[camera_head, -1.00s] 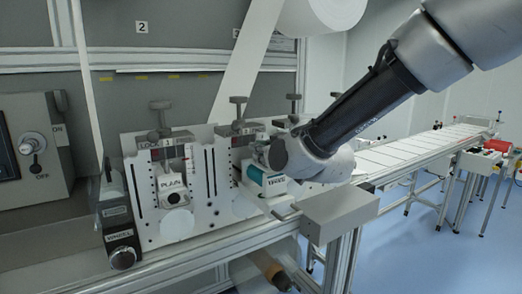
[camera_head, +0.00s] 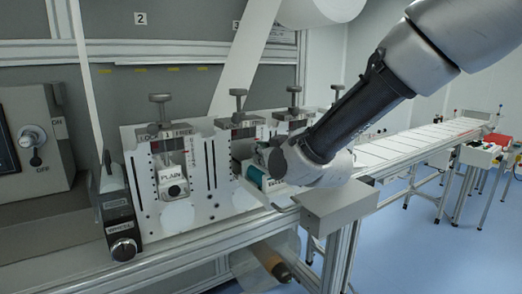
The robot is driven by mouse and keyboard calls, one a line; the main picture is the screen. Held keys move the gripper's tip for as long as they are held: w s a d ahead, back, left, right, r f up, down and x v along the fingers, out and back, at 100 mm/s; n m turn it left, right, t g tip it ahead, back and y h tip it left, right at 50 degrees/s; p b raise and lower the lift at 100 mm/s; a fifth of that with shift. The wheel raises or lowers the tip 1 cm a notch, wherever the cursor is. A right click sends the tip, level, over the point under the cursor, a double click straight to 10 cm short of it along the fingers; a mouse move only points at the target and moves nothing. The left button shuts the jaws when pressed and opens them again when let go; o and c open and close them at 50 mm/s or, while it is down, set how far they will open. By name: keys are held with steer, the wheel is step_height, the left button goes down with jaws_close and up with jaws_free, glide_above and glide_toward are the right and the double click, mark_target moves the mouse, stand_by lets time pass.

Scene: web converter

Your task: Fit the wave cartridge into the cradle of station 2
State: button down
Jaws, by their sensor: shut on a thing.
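My gripper (camera_head: 272,160) is at the second of the row of stations on the white plate, and my wrist hides most of it. It is shut on a white and teal cartridge (camera_head: 258,178), which looks tilted, its label too small to read. The cartridge is in front of that station; whether it touches the cradle is hidden. The leftmost station holds a white cartridge marked PLAIN (camera_head: 174,191) under a screw clamp (camera_head: 160,104).
More clamp knobs (camera_head: 294,95) stand along the plate to the right. A grey box (camera_head: 340,206) sits close below my wrist on the rail. A conveyor (camera_head: 420,143) runs off right.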

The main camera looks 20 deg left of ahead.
steer(key=shift+f, duration=0.15)
steer(key=c, duration=1.5)
jaws_free()
steer(key=shift+o, duration=0.2)
steer(key=shift+f, duration=0.1)
steer(key=v, duration=1.2)
